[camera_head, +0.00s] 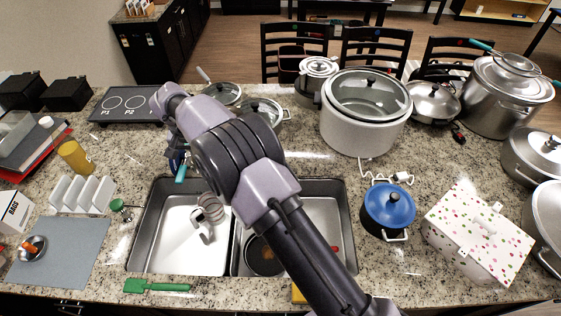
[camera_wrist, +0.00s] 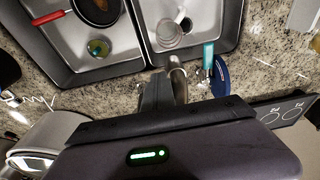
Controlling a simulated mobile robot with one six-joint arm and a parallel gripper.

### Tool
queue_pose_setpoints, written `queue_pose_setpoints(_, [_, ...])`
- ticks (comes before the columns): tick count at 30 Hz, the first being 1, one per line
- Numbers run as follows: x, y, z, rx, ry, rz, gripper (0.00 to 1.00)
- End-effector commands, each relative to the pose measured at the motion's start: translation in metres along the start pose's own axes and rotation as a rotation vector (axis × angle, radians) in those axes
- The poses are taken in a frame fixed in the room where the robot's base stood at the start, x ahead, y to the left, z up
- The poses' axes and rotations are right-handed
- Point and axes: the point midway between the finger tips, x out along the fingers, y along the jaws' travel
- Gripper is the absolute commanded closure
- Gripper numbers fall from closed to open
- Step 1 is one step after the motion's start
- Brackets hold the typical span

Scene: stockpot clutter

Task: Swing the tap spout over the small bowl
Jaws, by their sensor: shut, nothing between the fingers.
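The tap spout (camera_head: 207,213), a pale metal piece with a coiled, ringed head, hangs over the left sink basin in the head view. In the wrist view the spout (camera_wrist: 177,78) rises from the counter edge, its round head (camera_wrist: 170,36) over that same basin. A small round greenish vessel (camera_wrist: 97,47), perhaps the small bowl, sits in the other basin; my arm hides it in the head view. My gripper (camera_wrist: 160,88) is shut and empty, close beside the tap; I cannot tell whether they touch. My arm hides the gripper and tap base in the head view.
A dark pan (camera_head: 263,258) lies in the right basin. A teal-handled item (camera_wrist: 208,58) stands close to the tap. A blue-lidded pot (camera_head: 388,208) and large white cooker (camera_head: 365,128) stand to the right. A metal bowl (camera_head: 33,247) sits on the grey mat (camera_head: 70,262).

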Motion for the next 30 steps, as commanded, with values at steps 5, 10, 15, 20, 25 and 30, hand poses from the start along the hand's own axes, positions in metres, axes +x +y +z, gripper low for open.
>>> queue_pose_setpoints(5, [-0.001, -0.008, -0.004, 0.0, 0.0, 0.0, 1.0])
queue_pose_setpoints(10, [0.001, -0.013, -0.007, 0.0, 0.0, 0.0, 1.0])
queue_pose_setpoints(15, [0.004, -0.002, 0.003, 0.0, -0.001, 0.001, 1.0])
queue_pose_setpoints(20, [0.001, 0.009, 0.01, 0.0, -0.001, 0.0, 1.0])
queue_pose_setpoints(25, [-0.005, 0.011, 0.011, 0.0, 0.0, 0.0, 1.0])
queue_pose_setpoints(30, [-0.026, 0.011, 0.01, 0.0, 0.0, 0.0, 1.0])
